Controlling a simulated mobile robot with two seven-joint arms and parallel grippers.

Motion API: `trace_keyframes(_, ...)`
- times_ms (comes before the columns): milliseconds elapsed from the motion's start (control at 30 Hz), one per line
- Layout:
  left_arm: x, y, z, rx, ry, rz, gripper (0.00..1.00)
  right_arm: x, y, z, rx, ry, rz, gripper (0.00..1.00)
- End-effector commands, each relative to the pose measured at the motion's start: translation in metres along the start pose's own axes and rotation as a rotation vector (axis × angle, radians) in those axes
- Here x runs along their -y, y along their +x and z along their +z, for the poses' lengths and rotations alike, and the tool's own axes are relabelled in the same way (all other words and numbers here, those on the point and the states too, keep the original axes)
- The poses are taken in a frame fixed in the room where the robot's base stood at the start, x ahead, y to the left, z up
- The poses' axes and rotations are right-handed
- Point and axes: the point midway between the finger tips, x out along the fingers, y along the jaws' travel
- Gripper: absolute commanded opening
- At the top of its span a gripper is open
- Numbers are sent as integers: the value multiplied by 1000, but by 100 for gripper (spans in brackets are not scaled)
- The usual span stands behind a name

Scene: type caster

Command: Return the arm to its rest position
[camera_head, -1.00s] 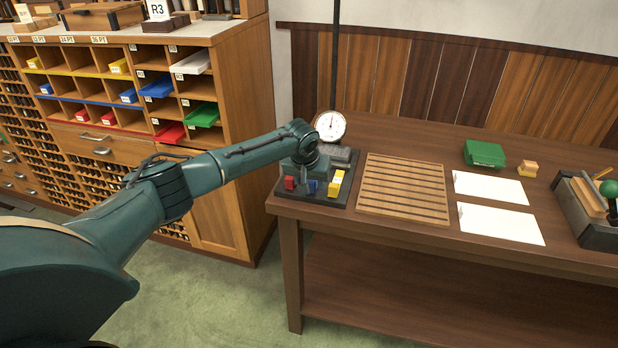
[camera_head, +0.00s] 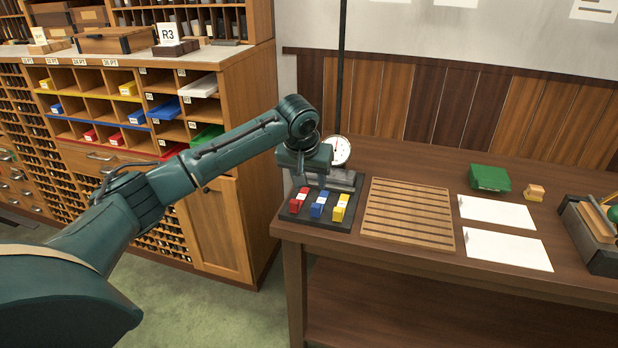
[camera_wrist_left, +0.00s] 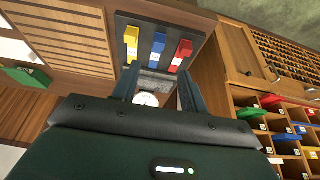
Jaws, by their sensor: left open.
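My left arm reaches in from the left in the head view, and its gripper (camera_head: 311,180) hangs above the back of a dark tray (camera_head: 335,224) at the table's left end. In the left wrist view its two fingers (camera_wrist_left: 158,90) stand apart with nothing held between them. The tray carries a red block (camera_head: 299,200), a blue block (camera_head: 319,206) and a yellow block (camera_head: 341,207) side by side, below and apart from the fingers. The right gripper shows in no view.
A round dial scale (camera_head: 340,151) and a dark upright pole (camera_head: 341,70) stand close behind the gripper. A slatted wooden board (camera_head: 409,214), white sheets (camera_head: 497,211) and a green box (camera_head: 490,178) lie to the right. A type cabinet (camera_head: 217,225) with coloured bins stands left of the table (camera_head: 400,268).

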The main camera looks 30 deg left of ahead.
Motion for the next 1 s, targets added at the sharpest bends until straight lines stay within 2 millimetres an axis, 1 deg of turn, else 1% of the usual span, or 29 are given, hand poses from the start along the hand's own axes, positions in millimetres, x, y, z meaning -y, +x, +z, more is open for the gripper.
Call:
trace_keyframes(400, -1, 2, 1, 0, 3, 3, 44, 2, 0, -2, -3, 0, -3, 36)
trace_keyframes(467, -7, 7, 5, 0, 18, 12, 44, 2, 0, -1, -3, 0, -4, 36)
trace_keyframes(533, -19, 21, 17, -4, 54, 36, 44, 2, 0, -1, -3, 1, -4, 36)
trace_keyframes(567, -27, 30, 25, -7, 77, 52, 44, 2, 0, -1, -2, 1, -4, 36)
trace_keyframes(667, -61, 63, 61, -28, 168, 131, 44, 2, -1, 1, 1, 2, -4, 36)
trace_keyframes(700, -76, 76, 78, -43, 205, 170, 44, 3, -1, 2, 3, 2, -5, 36)
trace_keyframes(767, -98, 92, 106, -69, 256, 230, 44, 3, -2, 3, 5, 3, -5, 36)
trace_keyframes(800, -111, 101, 124, -88, 284, 269, 44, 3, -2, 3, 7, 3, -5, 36)
trace_keyframes(867, -128, 111, 151, -121, 317, 324, 44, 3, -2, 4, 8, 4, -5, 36)
trace_keyframes(900, -138, 116, 169, -144, 334, 360, 44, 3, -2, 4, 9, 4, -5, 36)
trace_keyframes(967, -150, 122, 196, -179, 352, 405, 44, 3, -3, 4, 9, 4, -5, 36)
trace_keyframes(1000, -157, 124, 213, -206, 360, 433, 44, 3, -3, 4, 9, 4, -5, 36)
